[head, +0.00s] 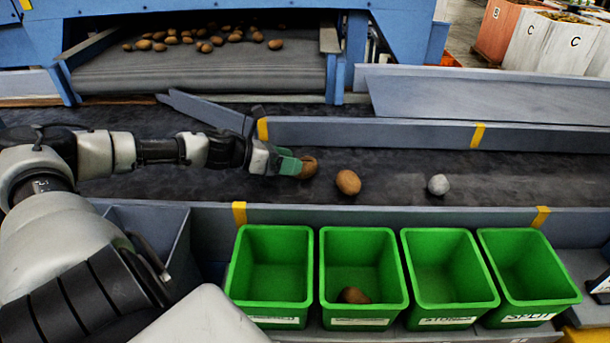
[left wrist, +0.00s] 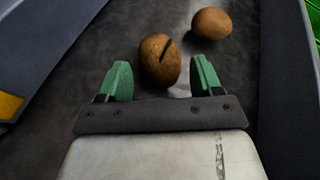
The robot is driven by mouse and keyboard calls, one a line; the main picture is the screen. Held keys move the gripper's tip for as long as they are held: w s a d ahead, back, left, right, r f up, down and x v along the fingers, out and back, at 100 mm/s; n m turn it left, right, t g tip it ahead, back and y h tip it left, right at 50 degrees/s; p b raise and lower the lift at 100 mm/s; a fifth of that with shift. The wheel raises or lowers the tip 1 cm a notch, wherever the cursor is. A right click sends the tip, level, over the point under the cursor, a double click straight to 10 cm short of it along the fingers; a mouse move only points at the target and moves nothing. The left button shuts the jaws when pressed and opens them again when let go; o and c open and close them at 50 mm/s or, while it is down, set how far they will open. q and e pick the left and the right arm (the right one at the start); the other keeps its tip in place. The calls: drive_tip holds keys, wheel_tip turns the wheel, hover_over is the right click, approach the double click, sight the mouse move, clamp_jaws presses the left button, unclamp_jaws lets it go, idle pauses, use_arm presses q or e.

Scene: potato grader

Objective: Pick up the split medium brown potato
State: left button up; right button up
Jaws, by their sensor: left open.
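The split potato (head: 308,167) is brown with a dark slit in its skin. It lies on the dark conveyor belt at the tips of my left gripper (head: 290,163). In the left wrist view the split potato (left wrist: 160,60) sits just ahead of and between the open green fingers of my left gripper (left wrist: 160,82), with a gap on both sides. A second brown potato (head: 348,182), with no split showing, lies to its right; it also shows in the left wrist view (left wrist: 211,23). My right gripper is not in view.
A grey stone (head: 438,184) lies further right on the belt. Several green bins (head: 272,230) stand in front of the belt's low wall (head: 390,217); one holds a brown potato (head: 353,295). More potatoes lie on the upper conveyor (head: 200,75) at the back.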

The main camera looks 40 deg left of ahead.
sight(309, 167)
use_arm(q)
drive_tip(key=shift+w+d+f, duration=0.1)
drive_tip(key=shift+w+d, duration=0.1)
drive_tip(key=shift+w, duration=0.2)
drive_tip(key=shift+w+d+f, duration=0.1)
drive_tip(key=shift+w+d, duration=0.2)
drive_tip(key=shift+w, duration=0.2)
drive_tip(key=shift+w+d+f, duration=0.3)
drive_tip(key=shift+w+d, duration=0.05)
drive_tip(key=shift+w, duration=0.05)
drive_tip(key=c, duration=0.7)
drive_tip(key=shift+r, duration=0.1)
